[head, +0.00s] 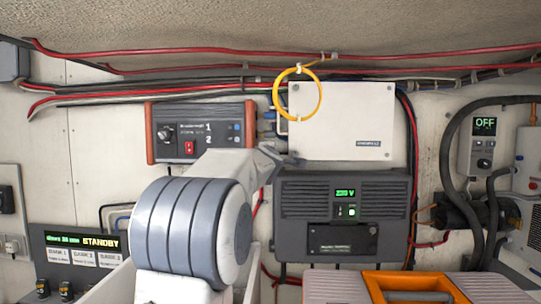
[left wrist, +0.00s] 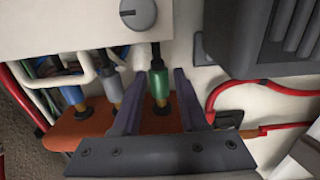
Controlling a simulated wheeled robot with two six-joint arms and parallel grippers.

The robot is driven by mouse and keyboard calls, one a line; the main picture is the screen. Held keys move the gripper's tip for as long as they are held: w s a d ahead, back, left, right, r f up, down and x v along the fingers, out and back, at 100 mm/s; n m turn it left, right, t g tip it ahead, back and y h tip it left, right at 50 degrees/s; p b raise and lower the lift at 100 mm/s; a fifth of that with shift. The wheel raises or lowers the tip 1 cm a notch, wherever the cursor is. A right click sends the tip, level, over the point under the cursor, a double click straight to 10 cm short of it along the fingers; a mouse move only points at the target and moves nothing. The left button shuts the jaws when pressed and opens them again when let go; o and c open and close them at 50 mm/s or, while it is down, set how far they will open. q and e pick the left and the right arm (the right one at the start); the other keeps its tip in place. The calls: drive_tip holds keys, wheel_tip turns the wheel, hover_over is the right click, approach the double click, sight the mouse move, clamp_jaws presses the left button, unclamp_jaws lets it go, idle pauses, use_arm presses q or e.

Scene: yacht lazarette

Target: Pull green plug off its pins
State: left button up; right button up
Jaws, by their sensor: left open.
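The fitting meets an orange panel (left wrist: 60,135). My left gripper (left wrist: 159,76) is open, with one finger on each side of the green plug and a visible gap at each side. In the head view my left gripper (head: 272,156) is small beside the orange-ended device (head: 200,112), and the green plug is hidden there. My right gripper is in neither view.
A blue plug (left wrist: 73,96) and a grey plug (left wrist: 110,90) sit left of the green one, close to the left finger. A white box (head: 345,112) with a yellow cable loop (head: 319,97) and a dark 230 V unit (head: 300,215) stand close by. Red cables run around.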

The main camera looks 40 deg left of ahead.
use_arm(q)
drive_tip(key=v, duration=0.7)
drive_tip(key=shift+s+b, duration=0.3)
drive_tip(key=shift+b, duration=0.15)
drive_tip(key=shift+d, duration=0.15)
